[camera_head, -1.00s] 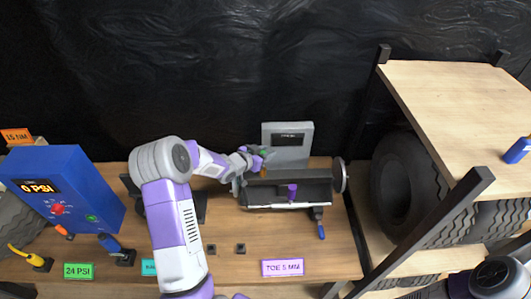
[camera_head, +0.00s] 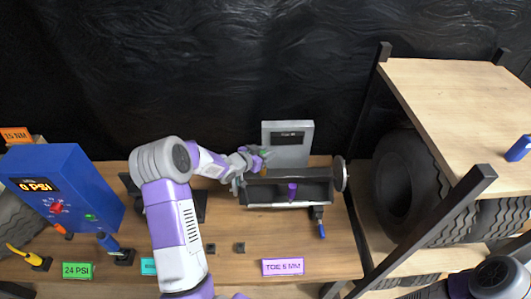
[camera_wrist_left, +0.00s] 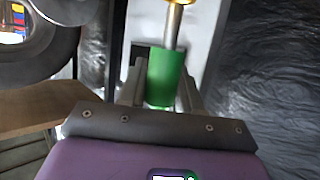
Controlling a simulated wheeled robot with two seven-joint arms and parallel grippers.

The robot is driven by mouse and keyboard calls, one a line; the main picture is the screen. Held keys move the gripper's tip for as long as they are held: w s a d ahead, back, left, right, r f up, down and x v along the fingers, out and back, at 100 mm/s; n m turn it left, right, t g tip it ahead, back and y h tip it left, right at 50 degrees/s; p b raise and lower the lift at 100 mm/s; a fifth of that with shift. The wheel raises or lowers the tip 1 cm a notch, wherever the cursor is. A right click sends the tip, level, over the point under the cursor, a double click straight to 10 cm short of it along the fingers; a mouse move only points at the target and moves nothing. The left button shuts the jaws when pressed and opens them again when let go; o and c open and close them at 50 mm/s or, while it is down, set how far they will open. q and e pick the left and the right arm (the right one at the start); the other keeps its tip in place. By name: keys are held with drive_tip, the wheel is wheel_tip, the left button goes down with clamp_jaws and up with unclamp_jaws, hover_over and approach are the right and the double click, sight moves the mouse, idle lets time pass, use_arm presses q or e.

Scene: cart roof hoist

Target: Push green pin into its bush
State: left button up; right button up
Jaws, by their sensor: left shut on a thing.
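The green pin has a green grip (camera_wrist_left: 163,78) and a grey metal shaft. In the left wrist view my left gripper (camera_wrist_left: 160,90) is shut on the green grip. The shaft points up the picture to a gold, ring-like bush (camera_wrist_left: 178,2), cut off by the top edge. I cannot tell how deep the shaft sits in it. In the head view the left gripper (camera_head: 258,159) is at the left end of the trough-shaped fixture (camera_head: 290,204), and the pin shows there only as a small green spot. My right gripper is not in view.
A grey display box (camera_head: 288,133) stands behind the fixture. A purple knob (camera_head: 292,190) is at the trough's middle, and a round disc (camera_head: 340,174) at its right end. A blue pressure box (camera_head: 62,190) stands left. A shelf with tyres (camera_head: 400,185) stands right. The front bench middle is mostly clear.

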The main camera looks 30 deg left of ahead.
use_arm(q)
drive_tip(key=shift+f+b, duration=1.35)
drive_tip(key=shift+f, duration=0.35)
drive_tip(key=o, duration=1.1)
drive_tip(key=shift+r, duration=0.1)
drive_tip(key=p+v, duration=0.1)
drive_tip(key=v, duration=0.6)
drive_tip(key=shift+s+a, duration=0.1)
drive_tip(key=shift+s, duration=0.15)
drive_tip(key=shift+r, duration=0.1)
